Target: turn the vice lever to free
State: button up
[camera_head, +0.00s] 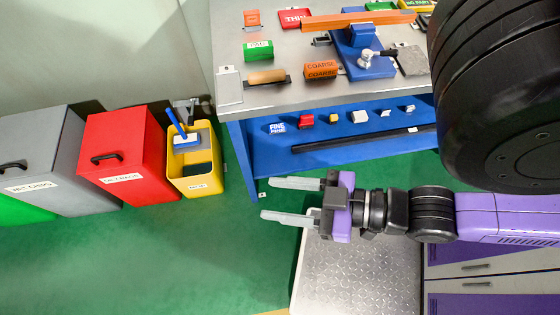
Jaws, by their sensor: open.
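A blue vice (362,62) stands on the grey worktop at the upper right. An orange bar (335,21) lies across its top. A small silver and dark lever (370,57) shows at the vice's front; which setting it points to I cannot tell. My gripper (290,201) is open and empty, with its two pale fingers pointing left. It is in front of the blue bench, well below the vice in the picture and apart from it.
The bench top (285,96) holds an orange COARSE block (320,69), a wooden-handled tool (267,77) and a green box (258,50). A blue lower shelf (270,158) holds small parts and a dark bar. A yellow bin (196,172) and a red bin (122,155) stand left. Green floor is clear.

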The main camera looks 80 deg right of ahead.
aim_at(364, 62)
jog(key=k+z, duration=0.1)
jog(key=z, duration=0.8)
jog(key=k+z, duration=0.15)
jog(key=z, duration=0.25)
jog(key=l+z, duration=0.1)
jog(key=z, duration=0.35)
jog(key=k+l+u, duration=0.1)
jog(key=k+u, duration=0.15)
jog(key=u, duration=0.15)
jog(key=k+u, duration=0.45)
jog(key=u, duration=0.3)
